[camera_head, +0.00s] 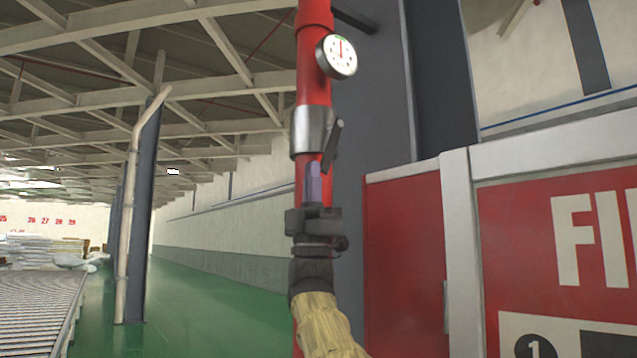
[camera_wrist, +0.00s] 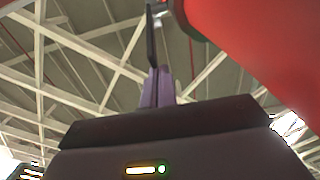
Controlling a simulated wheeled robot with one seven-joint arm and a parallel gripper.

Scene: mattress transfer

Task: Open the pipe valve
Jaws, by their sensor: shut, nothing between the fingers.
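The red vertical pipe (camera_head: 315,90) stands in front of me in the head view and fills the upper right of the wrist view (camera_wrist: 260,45). A silver valve body (camera_head: 308,131) is set in it. Its dark lever handle (camera_head: 333,146) slants down along the right side. In the wrist view the dark, thin handle (camera_wrist: 151,40) shows nearly edge-on above my fingertips. My gripper (camera_head: 314,170), with purple fingers, points up just below the valve, in front of the pipe. Its fingers (camera_wrist: 158,75) are together and empty. I cannot tell whether they touch the handle.
A round white gauge (camera_head: 338,57) sits on the pipe above the valve. A dark grey column (camera_head: 380,140) stands behind it. A red fire cabinet (camera_head: 410,260) with a white frame is close on the right. Green floor (camera_head: 210,310) lies open at left, with a roller conveyor (camera_head: 35,310) beyond.

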